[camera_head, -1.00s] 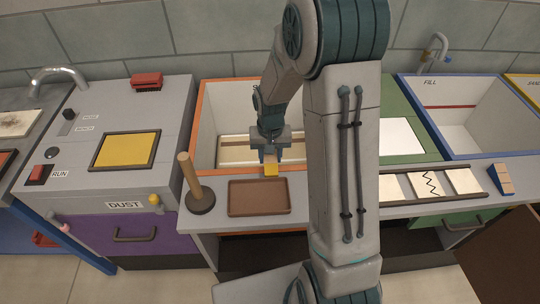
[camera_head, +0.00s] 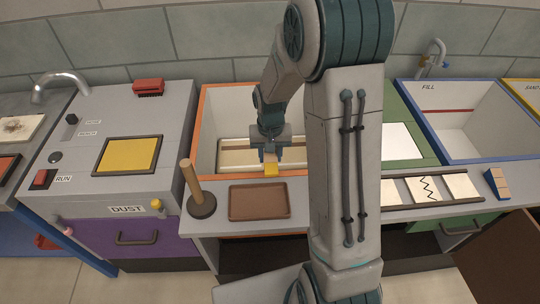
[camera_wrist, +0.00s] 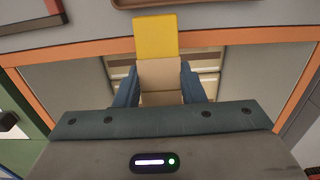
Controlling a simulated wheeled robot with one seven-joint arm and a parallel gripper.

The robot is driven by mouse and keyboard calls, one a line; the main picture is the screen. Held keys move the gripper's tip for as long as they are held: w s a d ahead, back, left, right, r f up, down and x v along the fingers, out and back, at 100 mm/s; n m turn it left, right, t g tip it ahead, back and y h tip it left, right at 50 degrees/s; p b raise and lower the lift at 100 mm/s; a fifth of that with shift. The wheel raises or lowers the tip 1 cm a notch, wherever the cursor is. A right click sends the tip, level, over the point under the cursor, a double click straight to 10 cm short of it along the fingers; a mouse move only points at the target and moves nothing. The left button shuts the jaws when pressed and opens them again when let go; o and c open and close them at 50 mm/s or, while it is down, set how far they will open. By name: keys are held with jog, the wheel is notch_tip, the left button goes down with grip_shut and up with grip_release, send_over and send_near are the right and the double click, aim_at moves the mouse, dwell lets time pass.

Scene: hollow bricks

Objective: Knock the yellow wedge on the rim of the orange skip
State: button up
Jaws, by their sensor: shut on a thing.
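The yellow wedge (camera_head: 271,170) is in my gripper (camera_head: 270,158), at the front rim of the orange skip (camera_head: 202,110). In the wrist view the gripper (camera_wrist: 160,92) is shut on the tan part of the wedge, and its yellow end (camera_wrist: 156,37) sticks out past the fingers. That yellow end overlaps the skip's orange rim (camera_wrist: 80,50) in the picture; I cannot tell whether they touch. The skip is open, with pale walls and pale slats low inside.
A brown tray (camera_head: 259,202) and a wooden rod on a dark round base (camera_head: 202,204) stand on the grey ledge in front. A blue-and-tan wedge (camera_head: 498,183) lies at the right. A blue-rimmed basin (camera_head: 465,120) is beyond my arm.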

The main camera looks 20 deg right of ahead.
aim_at(270, 164)
notch_tip(270, 164, down, 5)
jog(key=b, duration=0.3)
grip_shut()
jog(key=shift+r+p, duration=2.25)
jog(key=shift+r, duration=0.95)
jog(key=shift+f, duration=0.1)
notch_tip(270, 164, down, 6)
jog(key=b, duration=0.4)
jog(key=shift+b, duration=0.4)
notch_tip(270, 164, up, 6)
jog(key=p, duration=0.4)
